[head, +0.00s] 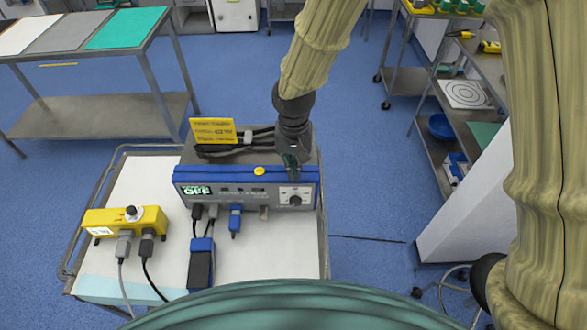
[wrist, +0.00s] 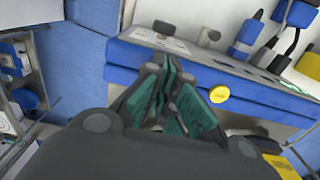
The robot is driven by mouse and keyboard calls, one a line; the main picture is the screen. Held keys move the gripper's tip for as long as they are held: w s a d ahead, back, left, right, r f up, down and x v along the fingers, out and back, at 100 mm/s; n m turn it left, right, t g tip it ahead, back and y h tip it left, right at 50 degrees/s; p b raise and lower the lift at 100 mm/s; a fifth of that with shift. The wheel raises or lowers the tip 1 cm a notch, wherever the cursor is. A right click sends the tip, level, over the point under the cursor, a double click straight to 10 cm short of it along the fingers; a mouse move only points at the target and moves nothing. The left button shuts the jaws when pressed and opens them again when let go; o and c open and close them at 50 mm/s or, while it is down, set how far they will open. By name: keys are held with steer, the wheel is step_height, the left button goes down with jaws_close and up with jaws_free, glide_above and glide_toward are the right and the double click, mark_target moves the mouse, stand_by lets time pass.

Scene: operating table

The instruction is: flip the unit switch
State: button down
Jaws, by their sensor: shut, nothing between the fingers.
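The unit (head: 246,176) is a grey and blue box on a white-topped cart. A lit green label at its front left reads OFF (head: 197,190). Small dark controls (head: 240,190) sit mid-front; I cannot tell which is the switch. A black knob (head: 295,200) is at the front right. A round yellow button (head: 260,171) is on the blue top edge, also in the wrist view (wrist: 219,94). My gripper (head: 292,168) is shut and empty, pointing down at the unit's right end. In the wrist view its green-padded fingers (wrist: 168,92) overlap the blue edge beside the button; contact is unclear.
A yellow power box (head: 125,219) with grey and black plugs stands on the cart's left. Cables and a blue-black adapter (head: 200,265) lie before the unit. The cart's right front is clear.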

steer(key=shift+f, duration=0.35)
steer(key=shift+r, duration=0.15)
steer(key=shift+r+p, duration=2.7)
steer(key=shift+r, duration=0.7)
